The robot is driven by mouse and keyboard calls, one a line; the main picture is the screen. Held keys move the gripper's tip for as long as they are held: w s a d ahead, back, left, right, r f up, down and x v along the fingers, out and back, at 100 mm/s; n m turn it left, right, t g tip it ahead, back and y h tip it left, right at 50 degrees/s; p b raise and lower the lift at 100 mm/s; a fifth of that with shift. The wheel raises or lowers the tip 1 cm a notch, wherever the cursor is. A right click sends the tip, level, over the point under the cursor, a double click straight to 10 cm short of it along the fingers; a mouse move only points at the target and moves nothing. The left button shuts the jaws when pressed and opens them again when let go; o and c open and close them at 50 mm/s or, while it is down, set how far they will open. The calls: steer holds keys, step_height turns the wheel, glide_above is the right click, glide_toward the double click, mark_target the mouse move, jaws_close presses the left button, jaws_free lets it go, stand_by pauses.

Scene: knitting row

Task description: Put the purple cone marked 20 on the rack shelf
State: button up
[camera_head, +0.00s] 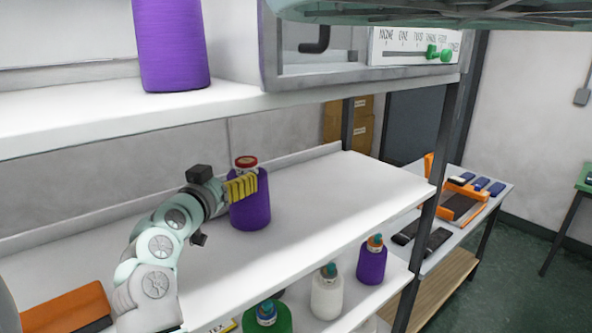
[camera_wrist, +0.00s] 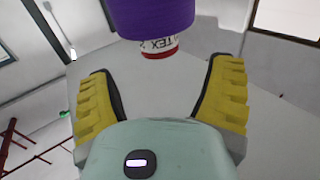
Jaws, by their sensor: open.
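A purple cone (camera_head: 251,208) with a red and white top stands upright on the middle white rack shelf (camera_head: 330,195). My gripper (camera_head: 243,187) is at its left side near the upper part, with yellow fingers open. In the wrist view the purple cone (camera_wrist: 168,16) appears upside down at the top, beyond the open fingers (camera_wrist: 161,72). Letters "TEX" show on its white band. No 20 is readable. Another purple cone (camera_head: 372,263) with a teal and orange top stands on the lower shelf. A large purple cone (camera_head: 170,45) stands on the upper shelf.
A white cone (camera_head: 327,293) and a green cone (camera_head: 268,319) stand on the lower shelf. A dark rack post (camera_head: 436,185) rises at the right. The middle shelf is clear right of the cone. An orange tray (camera_head: 461,205) lies on a side table.

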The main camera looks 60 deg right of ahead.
steer(key=shift+b+v, duration=1.25)
steer(key=shift+v, duration=1.05)
steer(key=shift+r, duration=0.1)
